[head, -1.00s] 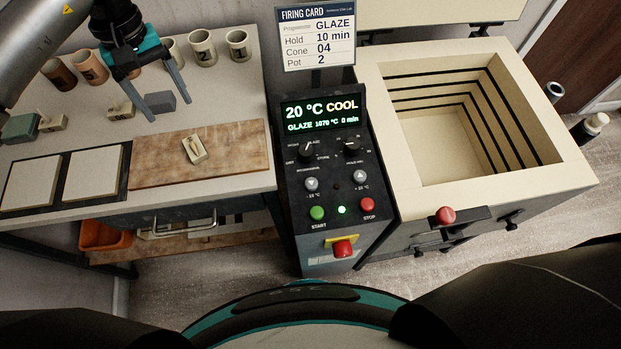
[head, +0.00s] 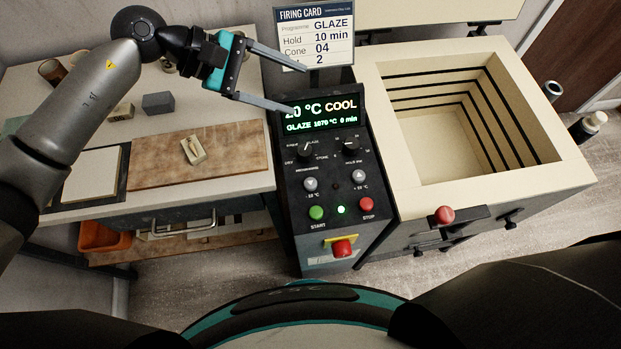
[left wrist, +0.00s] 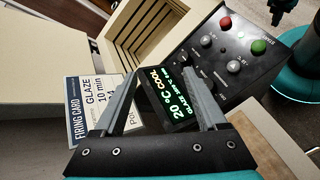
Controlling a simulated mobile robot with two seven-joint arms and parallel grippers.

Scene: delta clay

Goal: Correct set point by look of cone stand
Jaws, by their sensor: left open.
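A cone stand (head: 193,150), a small pale block with a slim piece on it, lies on the brown board. The kiln controller's display (head: 320,118) reads 20 °C COOL, GLAZE 1070 °C and 0 min; the left gripper partly covers it. Below are two knobs, the grey minus button (head: 310,184) and plus button (head: 358,176). The firing card (head: 314,35) reads Glaze, Hold 10 min, Cone 04, Pot 2. My left gripper (head: 301,88) is open and empty in front of the display and card. In the left wrist view the display (left wrist: 172,98) shows between its fingers. My right gripper is out of view.
Green START (head: 316,213) and red STOP (head: 367,204) buttons and a red emergency knob (head: 342,248) sit lower on the panel. The open, empty kiln (head: 440,150) stands to the right. A grey block (head: 158,103) and another small stand (head: 122,111) are on the bench.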

